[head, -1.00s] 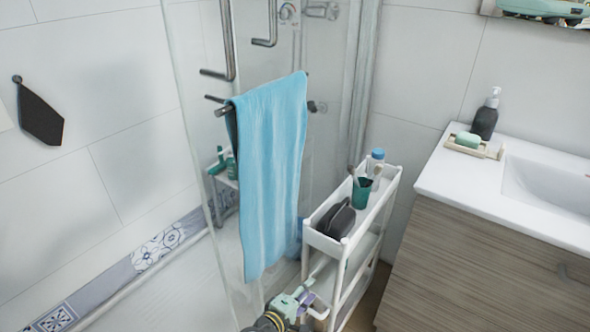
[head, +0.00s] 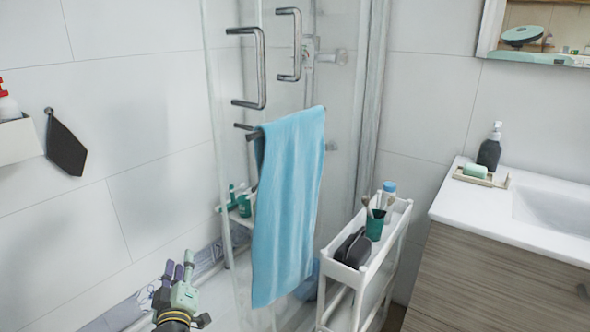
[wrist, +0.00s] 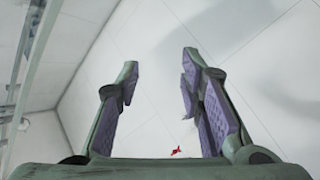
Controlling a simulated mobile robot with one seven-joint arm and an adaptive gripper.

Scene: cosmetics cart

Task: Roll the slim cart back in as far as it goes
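The slim white cart (head: 346,277) stands between the glass shower screen and the wood-fronted vanity in the head view. Its top tray holds a dark pouch (head: 352,248), a green cup (head: 375,227) with brushes, and a blue-capped bottle (head: 389,190). The lower shelves are partly cut off by the frame. My gripper (head: 179,271) is at the lower left, well apart from the cart, in front of the white wall. In the wrist view my gripper (wrist: 160,90) has its fingers spread with nothing between them.
A blue towel (head: 288,205) hangs from a bar on the glass screen (head: 228,120), between my gripper and the cart. The vanity (head: 490,280) is close to the cart's right side. A dark pad (head: 65,148) and a white wall shelf (head: 18,140) are at left.

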